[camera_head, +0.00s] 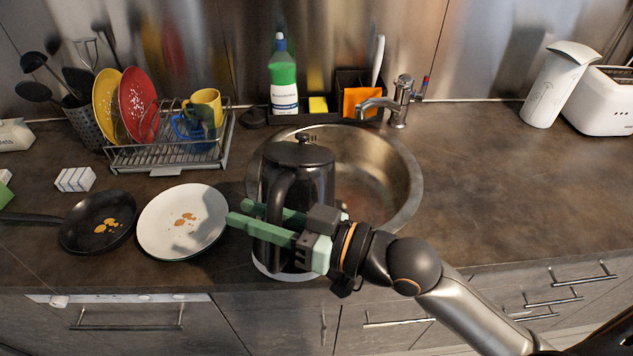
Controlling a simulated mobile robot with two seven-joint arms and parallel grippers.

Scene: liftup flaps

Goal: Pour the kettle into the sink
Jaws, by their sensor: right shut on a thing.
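The kettle (303,160) has a dark lid, a dark handle and a shiny body. It looks upright, in front of the sink's left part, near the counter's front edge. My right gripper (247,222) comes in from the right, its green fingers on either side of the kettle's handle, shut on it. Whether the kettle's base touches the counter I cannot tell. The round metal sink (392,180) is behind and to the right of the kettle, partly hidden by it. The faucet (399,103) stands at the sink's back right. My left gripper is not in view.
A white plate (160,233) with food scraps lies left of the kettle, beside a black pan (82,237). A dish rack (165,156) and a green soap bottle (283,78) stand behind.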

